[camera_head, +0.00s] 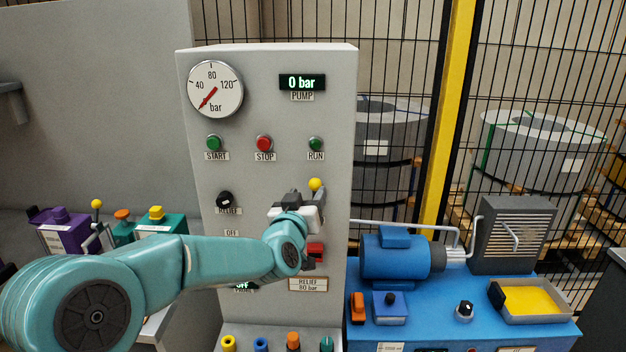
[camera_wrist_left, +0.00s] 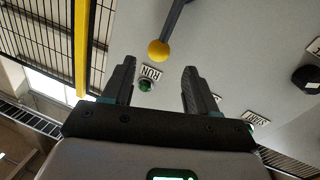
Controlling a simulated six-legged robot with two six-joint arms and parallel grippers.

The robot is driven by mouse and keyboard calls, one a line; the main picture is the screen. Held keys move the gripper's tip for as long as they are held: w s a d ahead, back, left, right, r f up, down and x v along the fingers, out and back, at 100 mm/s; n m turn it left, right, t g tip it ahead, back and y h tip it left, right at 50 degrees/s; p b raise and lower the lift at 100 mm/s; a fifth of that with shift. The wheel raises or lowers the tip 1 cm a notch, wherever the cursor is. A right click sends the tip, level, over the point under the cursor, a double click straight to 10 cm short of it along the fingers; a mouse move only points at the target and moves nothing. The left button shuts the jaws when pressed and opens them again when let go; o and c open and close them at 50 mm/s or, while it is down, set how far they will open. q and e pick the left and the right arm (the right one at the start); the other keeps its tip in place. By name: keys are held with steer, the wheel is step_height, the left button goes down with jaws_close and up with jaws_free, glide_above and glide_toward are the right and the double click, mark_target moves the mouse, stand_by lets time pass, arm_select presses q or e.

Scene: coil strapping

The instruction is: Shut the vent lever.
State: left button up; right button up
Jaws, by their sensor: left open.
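The lever's yellow ball knob (camera_head: 316,184) shows on the grey control panel (camera_head: 270,90), below the RUN button and just above my left gripper. My gripper and arm hide most of the lever in the head view. In the left wrist view the yellow knob (camera_wrist_left: 158,50) sits at the end of a dark rod that runs to the top edge. My left gripper (camera_head: 298,198) is in front of the panel. In the left wrist view its fingers (camera_wrist_left: 158,72) are spread with nothing between them, and the knob appears just beyond the fingertips. My right gripper is out of view.
The panel has a pressure gauge (camera_head: 215,88), a display (camera_head: 302,82) reading 0 bar, START, STOP and RUN buttons, and a RELIEF knob (camera_head: 225,200). A red part (camera_head: 316,250) shows below the gripper. A blue pump unit (camera_head: 395,256) stands at right.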

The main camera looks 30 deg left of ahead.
mark_target(313, 187)
arm_select(q)
steer(key=p+x, duration=0.1)
steer(key=x, duration=0.4)
steer(key=shift+d, duration=0.15)
steer(key=shift+w+p, duration=0.25)
steer(key=shift+p, duration=0.05)
steer(key=shift+w+f, duration=0.1)
jaws_close()
